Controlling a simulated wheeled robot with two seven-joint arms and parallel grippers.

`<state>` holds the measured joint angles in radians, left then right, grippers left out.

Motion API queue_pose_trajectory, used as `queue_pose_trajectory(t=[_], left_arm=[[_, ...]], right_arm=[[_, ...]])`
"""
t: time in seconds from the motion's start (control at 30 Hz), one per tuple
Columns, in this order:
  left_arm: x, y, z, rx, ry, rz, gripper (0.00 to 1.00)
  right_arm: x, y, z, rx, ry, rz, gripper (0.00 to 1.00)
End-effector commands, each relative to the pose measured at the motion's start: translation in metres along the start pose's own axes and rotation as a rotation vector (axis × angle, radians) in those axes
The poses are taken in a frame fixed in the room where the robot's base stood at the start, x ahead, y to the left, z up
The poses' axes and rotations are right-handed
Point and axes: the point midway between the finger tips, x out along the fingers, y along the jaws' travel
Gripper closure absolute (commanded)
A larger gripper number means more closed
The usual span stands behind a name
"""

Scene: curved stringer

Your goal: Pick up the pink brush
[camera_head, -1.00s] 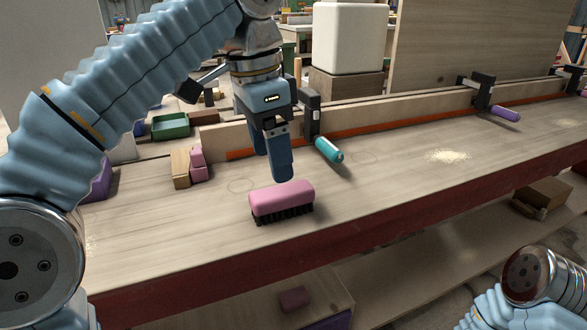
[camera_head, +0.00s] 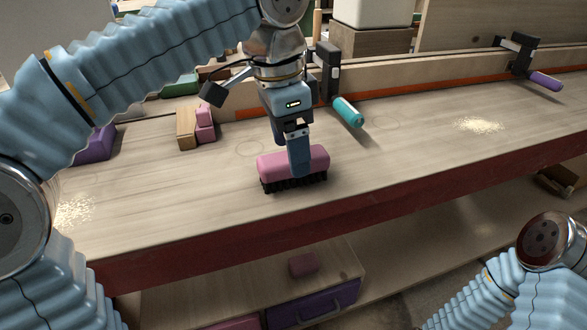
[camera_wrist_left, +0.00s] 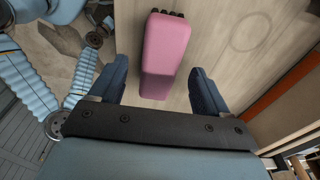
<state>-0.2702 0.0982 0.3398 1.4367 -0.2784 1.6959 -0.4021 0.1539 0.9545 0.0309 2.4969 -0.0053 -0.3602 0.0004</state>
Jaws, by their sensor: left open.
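The pink brush (camera_head: 292,163) has black bristles and lies bristles down on the wooden bench near its front edge. My left gripper (camera_head: 289,156) is pointing down over it, with one finger on the near side of the brush and the other partly hidden behind it. In the left wrist view the pink brush (camera_wrist_left: 165,52) lies between the two open fingers of my left gripper (camera_wrist_left: 159,88), with a gap on each side. Of my right arm only a part shows at the lower right, and its gripper is out of view.
A clamp with a teal handle (camera_head: 348,112) stands just right of my left gripper. Wood and pink blocks (camera_head: 196,125) and a purple block (camera_head: 97,145) lie to the left. A clamp with a purple handle (camera_head: 545,81) is far right. The bench right of the brush is mostly clear.

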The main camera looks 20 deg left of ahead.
Motion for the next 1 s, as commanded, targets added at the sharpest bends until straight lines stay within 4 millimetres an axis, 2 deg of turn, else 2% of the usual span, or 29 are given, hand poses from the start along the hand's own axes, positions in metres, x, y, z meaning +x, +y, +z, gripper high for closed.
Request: queue_pose_trajectory(t=[0.1, 0.2, 0.47, 0.57, 0.87, 1.0], left_arm=[[0.023, 0.0, -0.001, 0.0, -0.003, 0.001, 0.23], [0.034, 0.0, -0.001, -0.001, -0.002, 0.001, 0.23], [0.037, 0.0, -0.001, -0.001, 0.0, 0.0, 0.23], [0.037, 0.0, -0.001, -0.001, 0.0, 0.0, 0.36], [0.037, 0.0, -0.001, 0.0, 0.0, 0.001, 0.82], [0.037, 0.0, -0.001, 0.0, 0.0, 0.0, 0.83]], right_arm=[[0.005, 0.002, 0.0, 0.001, 0.001, 0.001, 1.0], [0.007, 0.003, 0.0, 0.001, 0.001, 0.001, 1.0], [0.007, 0.003, 0.0, 0.001, 0.001, 0.001, 1.0], [0.007, 0.003, 0.0, 0.001, 0.001, 0.001, 1.0], [0.007, 0.003, 0.0, 0.001, 0.001, 0.001, 1.0], [0.007, 0.003, 0.0, 0.001, 0.001, 0.001, 1.0]])
